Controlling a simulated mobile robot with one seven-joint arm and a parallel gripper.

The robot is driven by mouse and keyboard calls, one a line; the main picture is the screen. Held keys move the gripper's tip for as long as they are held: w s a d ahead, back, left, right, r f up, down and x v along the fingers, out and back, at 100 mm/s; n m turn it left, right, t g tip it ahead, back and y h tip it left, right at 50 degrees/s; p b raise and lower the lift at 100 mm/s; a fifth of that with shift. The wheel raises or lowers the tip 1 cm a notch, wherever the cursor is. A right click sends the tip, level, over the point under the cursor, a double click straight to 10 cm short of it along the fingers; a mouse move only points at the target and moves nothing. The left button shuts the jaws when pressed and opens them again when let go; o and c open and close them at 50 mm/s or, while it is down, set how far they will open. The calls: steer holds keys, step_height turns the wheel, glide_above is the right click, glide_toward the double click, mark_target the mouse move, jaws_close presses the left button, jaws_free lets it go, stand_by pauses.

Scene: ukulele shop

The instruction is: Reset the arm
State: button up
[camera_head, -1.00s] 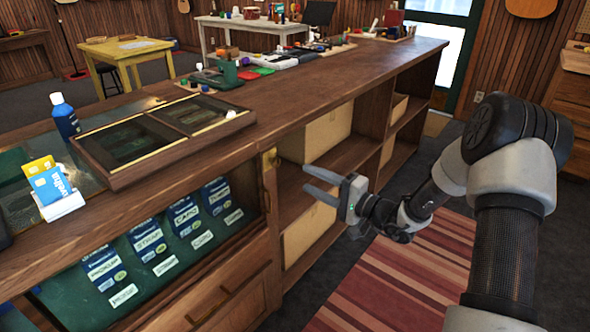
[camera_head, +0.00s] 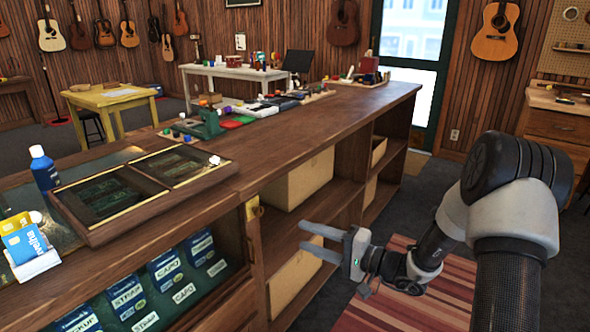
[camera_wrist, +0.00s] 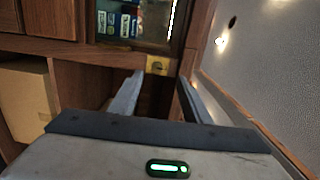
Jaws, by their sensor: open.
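My gripper (camera_head: 318,242) is open and empty, with its two grey fingers apart and pointing left in the head view. It hangs in front of the open shelves of the wooden counter (camera_head: 330,125), below the countertop and above the striped rug. In the wrist view my gripper (camera_wrist: 155,95) shows both fingers, with nothing between them. A brass plate (camera_wrist: 158,65) on the counter lies just beyond the fingertips. My arm bends at the right side of the head view.
A dark tray (camera_head: 140,190), a blue bottle (camera_head: 44,169) and a card holder (camera_head: 30,255) stand on the counter. Cardboard boxes (camera_head: 300,180) fill some shelves. The red striped rug (camera_head: 400,305) and floor right of the counter look clear.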

steer(key=s+a+r+n+g+h, duration=0.2)
steer(key=s+a+r+n+g, duration=0.15)
steer(key=s, duration=0.55)
steer(key=s+a+r+n+g+h, duration=0.25)
steer(key=s+r+g, duration=0.2)
steer(key=s, duration=0.35)
steer(key=s+d+r+t+h, duration=0.3)
steer(key=s+d+r+h, duration=0.3)
steer(key=s+d+h, duration=0.5)
step_height(320, 180, up, 26)
steer(key=s+d+p, duration=0.2)
steer(key=p, duration=2.3)
steer(key=shift+d+n+t+y, duration=0.15)
steer(key=shift+n+t+y, duration=0.15)
steer(key=shift+t+y, duration=0.15)
steer(key=shift+r, duration=0.1)
